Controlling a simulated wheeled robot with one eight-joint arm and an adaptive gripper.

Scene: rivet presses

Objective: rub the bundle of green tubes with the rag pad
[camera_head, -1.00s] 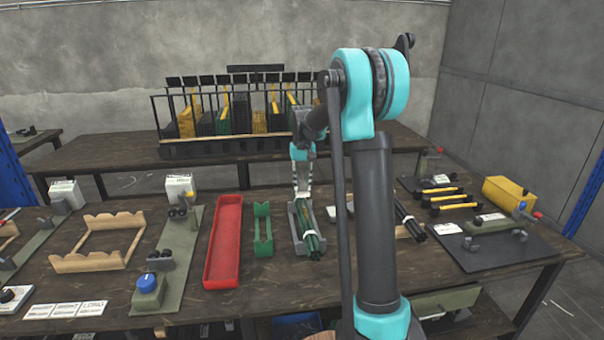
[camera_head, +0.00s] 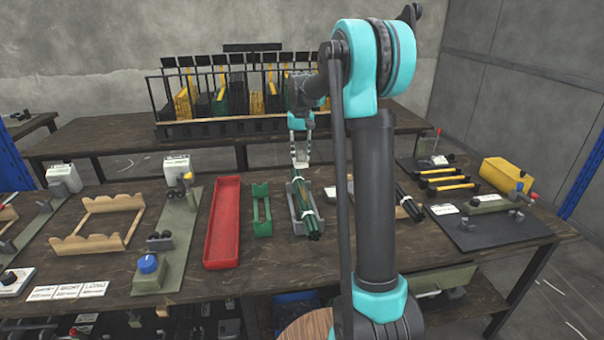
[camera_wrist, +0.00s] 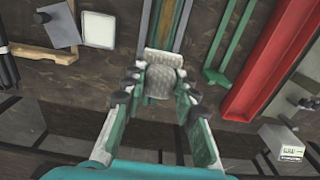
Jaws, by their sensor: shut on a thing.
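My gripper (camera_wrist: 158,88) is shut on the rag pad (camera_wrist: 164,59), a pale grey block between the fingertips in the wrist view. In the head view my gripper (camera_head: 299,148) is above the far end of the bundle of green tubes (camera_head: 305,208). In the wrist view the bundle (camera_wrist: 168,22) runs away from just beyond the pad. I cannot tell whether the pad touches it.
A green holder (camera_head: 262,212) and a red tray (camera_head: 223,222) lie left of the cradle. Dark rods (camera_head: 410,203) lie to the right, behind my arm. A rack of coloured pieces (camera_head: 235,105) stands on the back table.

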